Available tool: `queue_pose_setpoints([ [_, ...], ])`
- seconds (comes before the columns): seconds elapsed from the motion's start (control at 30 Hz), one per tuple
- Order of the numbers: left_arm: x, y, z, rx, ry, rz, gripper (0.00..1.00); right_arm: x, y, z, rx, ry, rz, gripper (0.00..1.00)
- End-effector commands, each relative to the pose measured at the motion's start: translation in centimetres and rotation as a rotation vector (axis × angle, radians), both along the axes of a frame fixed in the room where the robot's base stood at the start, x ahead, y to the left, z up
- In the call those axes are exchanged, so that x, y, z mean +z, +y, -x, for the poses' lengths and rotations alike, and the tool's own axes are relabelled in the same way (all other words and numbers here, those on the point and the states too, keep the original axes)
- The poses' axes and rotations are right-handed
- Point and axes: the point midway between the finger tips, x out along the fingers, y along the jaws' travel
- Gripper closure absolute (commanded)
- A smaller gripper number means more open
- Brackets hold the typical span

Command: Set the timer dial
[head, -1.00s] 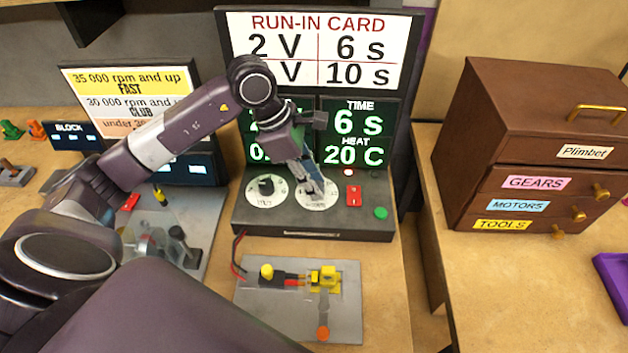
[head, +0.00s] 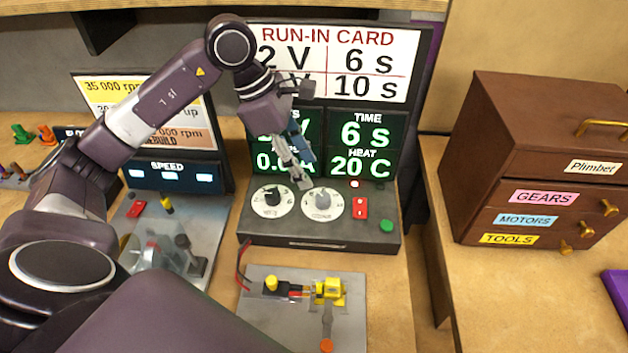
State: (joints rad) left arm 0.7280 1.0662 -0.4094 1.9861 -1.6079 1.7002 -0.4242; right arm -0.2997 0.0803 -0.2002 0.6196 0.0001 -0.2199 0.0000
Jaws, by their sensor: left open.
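The run-in unit has two round white dials on its sloped panel. The right one, the timer dial (head: 323,204), has a grey knob; the left dial (head: 272,201) has a black knob. My left gripper (head: 301,168) is open and empty, above and behind the dials, apart from both. The time display (head: 366,134) reads 6 s, with heat 20 C below it. My gripper and arm partly cover the left display (head: 270,160). The run-in card (head: 385,62) shows 6 s in its upper row and 10 s in its lower row. My right gripper is not in view.
A red switch (head: 360,208) and a green button (head: 386,226) sit right of the dials. A grey plate (head: 257,320) with a yellow motor rig stands in front. A speed unit (head: 190,178) is at the left, a brown drawer cabinet (head: 480,170) at the right.

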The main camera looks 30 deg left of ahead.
Motion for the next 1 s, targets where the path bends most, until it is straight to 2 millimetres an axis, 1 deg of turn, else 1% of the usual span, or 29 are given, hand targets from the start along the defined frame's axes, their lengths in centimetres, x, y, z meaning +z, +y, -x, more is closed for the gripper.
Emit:
queue_pose_setpoints([
  [0.03, 0.9, 0.4, 0.1, 0.002, -0.003, -0.003, 0.58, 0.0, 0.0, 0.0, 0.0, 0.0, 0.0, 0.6],
  [0.1, 1.8, 0.7, 0.2, 0.001, -0.002, -0.001, 0.58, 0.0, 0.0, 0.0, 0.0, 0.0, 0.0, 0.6],
  [0.3, 2.9, 1.1, 0.6, 0.0, 0.0, -0.001, 0.58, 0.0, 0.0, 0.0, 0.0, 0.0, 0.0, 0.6],
  [0.87, 2.9, 1.1, 0.6, 0.0, 0.001, 0.0, 0.58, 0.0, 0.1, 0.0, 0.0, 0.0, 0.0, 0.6],
  [1.0, 2.9, 1.1, 0.6, 0.0, 0.001, 0.0, 0.58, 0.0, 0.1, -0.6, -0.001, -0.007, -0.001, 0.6],
])
